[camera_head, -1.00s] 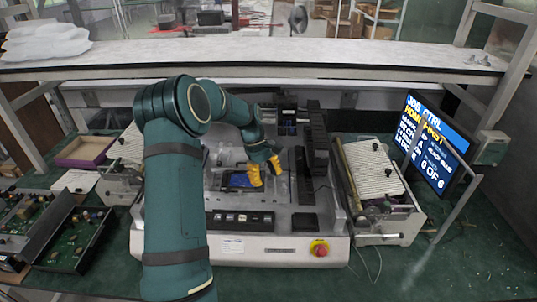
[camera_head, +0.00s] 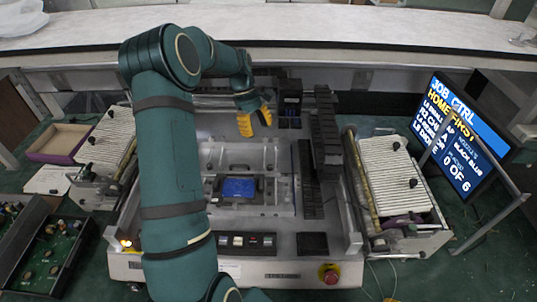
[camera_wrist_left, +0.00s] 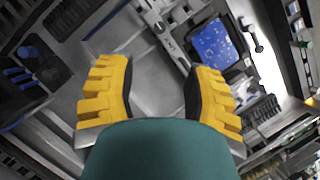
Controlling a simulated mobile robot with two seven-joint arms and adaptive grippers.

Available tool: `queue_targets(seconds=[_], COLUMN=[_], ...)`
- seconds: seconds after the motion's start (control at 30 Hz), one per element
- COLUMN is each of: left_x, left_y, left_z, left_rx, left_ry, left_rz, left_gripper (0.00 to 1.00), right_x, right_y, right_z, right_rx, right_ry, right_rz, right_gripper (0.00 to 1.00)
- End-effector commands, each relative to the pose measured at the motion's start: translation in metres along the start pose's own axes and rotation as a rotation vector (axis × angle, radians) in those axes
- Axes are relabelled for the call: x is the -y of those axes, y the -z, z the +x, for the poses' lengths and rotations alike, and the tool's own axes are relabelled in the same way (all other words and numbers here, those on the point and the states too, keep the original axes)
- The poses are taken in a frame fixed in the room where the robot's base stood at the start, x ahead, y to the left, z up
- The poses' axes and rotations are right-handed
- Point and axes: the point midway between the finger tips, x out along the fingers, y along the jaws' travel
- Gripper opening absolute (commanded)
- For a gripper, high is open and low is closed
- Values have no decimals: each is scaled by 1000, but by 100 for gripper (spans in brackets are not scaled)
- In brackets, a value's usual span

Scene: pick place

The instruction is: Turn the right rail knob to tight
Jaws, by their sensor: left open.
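My left gripper (camera_head: 255,120) has yellow fingertips, spread apart and empty, over the back middle of the machine, behind the blue board (camera_head: 239,188). In the left wrist view the open fingers (camera_wrist_left: 160,68) have grey metal between them and no object. The blue board (camera_wrist_left: 215,45) lies beyond the right finger there, clamped between metal rails. A small black knob (camera_wrist_left: 258,48) on a short stem shows right of the board; I cannot tell whether it is the right rail knob or how tight it is. My right gripper is not in view.
Striped feeder units stand at the left (camera_head: 106,140) and right (camera_head: 388,170) of the machine. A black block column (camera_head: 325,135) rises right of the gripper. A red emergency button (camera_head: 329,274) is at the front, and a monitor (camera_head: 458,135) stands far right.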

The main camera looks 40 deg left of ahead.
Motion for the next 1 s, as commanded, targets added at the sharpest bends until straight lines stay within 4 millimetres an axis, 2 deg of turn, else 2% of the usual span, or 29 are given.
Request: queue_targets(seconds=[0.13, 0.23, 0.7, 0.9, 1.0], left_x=[0, 0, 0, 0, 0], left_y=[0, 0, 0, 0, 0], left_z=[6, 18, 106, 130, 136], left_rx=[1, 2, 3, 1, 0], left_ry=[1, 3, 2, 1, -1], left_rz=[0, 0, 0, 0, 1], left_gripper=[51, 51, 51, 51, 51], right_x=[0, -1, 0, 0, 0], right_y=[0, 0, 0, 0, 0], right_z=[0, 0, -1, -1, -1], right_rx=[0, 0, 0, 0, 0], right_ry=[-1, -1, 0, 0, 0], right_rz=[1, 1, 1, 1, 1], right_gripper=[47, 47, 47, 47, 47])
